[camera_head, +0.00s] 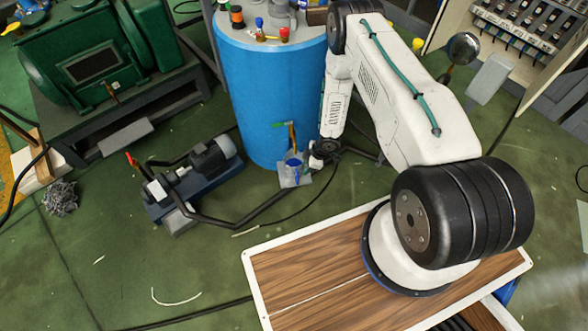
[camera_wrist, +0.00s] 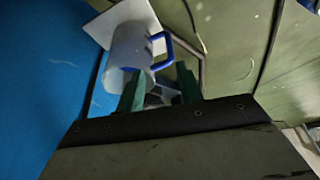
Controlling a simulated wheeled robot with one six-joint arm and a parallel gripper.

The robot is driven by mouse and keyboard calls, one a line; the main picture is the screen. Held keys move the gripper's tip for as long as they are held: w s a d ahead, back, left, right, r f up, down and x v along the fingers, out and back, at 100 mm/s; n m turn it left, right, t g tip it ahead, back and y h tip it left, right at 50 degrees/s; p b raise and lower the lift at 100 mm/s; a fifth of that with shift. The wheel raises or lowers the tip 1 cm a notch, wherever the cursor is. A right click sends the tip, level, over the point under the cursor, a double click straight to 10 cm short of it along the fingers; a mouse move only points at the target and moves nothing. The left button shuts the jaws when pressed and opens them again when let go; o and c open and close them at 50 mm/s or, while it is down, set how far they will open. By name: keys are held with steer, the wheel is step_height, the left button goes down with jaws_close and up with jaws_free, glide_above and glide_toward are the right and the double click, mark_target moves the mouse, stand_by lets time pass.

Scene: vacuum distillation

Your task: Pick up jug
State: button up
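The jug (camera_wrist: 128,46) is a pale, translucent vessel with a blue handle (camera_wrist: 161,47). In the head view the jug (camera_head: 293,167) is small, on a light grey plate (camera_head: 297,182) on the floor at the foot of the blue tank. In the wrist view it lies just beyond the fingertips, mostly to the left. My gripper (camera_wrist: 160,86) shows two green fingers spread apart with a gap between them. The left finger overlaps the jug's near edge; I cannot tell whether they touch. In the head view my gripper's fingers are too small to make out, right of the jug.
The blue tank (camera_head: 262,95) rises close behind the jug, with bottles on top. A pump (camera_head: 195,172) with a dark hose stands to the left. A wood-topped surface with a white border (camera_head: 290,283) is in front. Green floor is open at lower left.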

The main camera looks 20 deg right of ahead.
mark_target(295, 170)
steer(key=s+x, duration=0.1)
steer(key=x, duration=0.8)
steer(key=shift+s+a+f, duration=0.2)
steer(key=shift+s+a, duration=0.05)
steer(key=shift+s, duration=0.1)
jaws_close()
